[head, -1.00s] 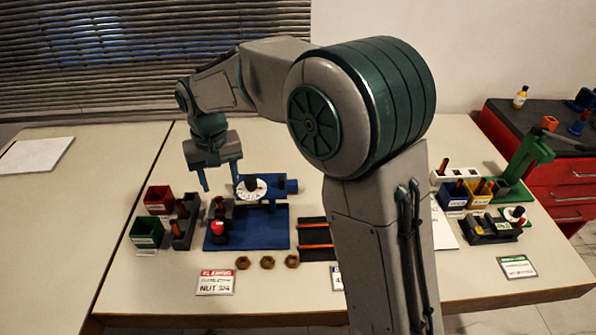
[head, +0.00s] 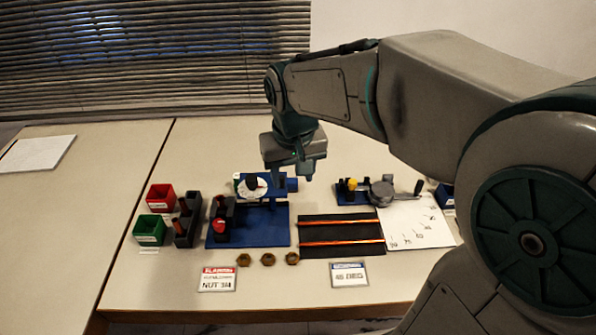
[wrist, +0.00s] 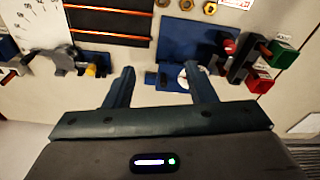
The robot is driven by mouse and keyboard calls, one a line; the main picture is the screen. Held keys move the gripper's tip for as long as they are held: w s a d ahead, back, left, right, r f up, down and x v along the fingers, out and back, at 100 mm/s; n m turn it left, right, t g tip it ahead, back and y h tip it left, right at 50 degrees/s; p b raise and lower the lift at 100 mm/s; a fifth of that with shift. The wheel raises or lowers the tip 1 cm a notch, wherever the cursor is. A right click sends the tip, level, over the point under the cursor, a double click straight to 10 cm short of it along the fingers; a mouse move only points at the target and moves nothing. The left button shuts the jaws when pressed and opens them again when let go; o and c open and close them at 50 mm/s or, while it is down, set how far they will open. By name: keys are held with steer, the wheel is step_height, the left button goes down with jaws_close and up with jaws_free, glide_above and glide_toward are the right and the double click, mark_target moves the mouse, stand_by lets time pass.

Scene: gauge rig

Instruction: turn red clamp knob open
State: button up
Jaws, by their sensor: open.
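The red clamp knob (head: 219,225) sits on a dark block at the left front of the blue base plate (head: 272,228). In the wrist view the red knob (wrist: 229,46) shows at the upper right, beyond my right finger. A round white dial (head: 252,188) with a black knob stands behind it on the blue rig. My gripper (head: 305,172) is above the table, behind and to the right of the knob, apart from it. In the wrist view my gripper (wrist: 160,78) has its fingers spread, with nothing held. How far the knob is turned cannot be told.
Red (head: 159,197) and green (head: 149,230) bins and a dark peg block (head: 187,221) stand left of the rig. A black mat (head: 340,234) with orange rods lies right. Brass nuts (head: 268,259) lie in front. A crank device (head: 380,193) stands at the back right.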

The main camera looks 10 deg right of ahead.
steer(key=shift+s+d+r, duration=0.1)
steer(key=shift+s+d, duration=0.3)
steer(key=shift+d, duration=0.1)
steer(key=m+g+b, duration=0.2)
steer(key=m+b, duration=0.1)
steer(key=m, duration=0.1)
glide_above(218, 222)
step_height(218, 222, down, 9)
step_height(218, 222, down, 14)
steer(key=shift+r, duration=0.1)
steer(key=shift+t, duration=0.3)
steer(key=c, duration=1)
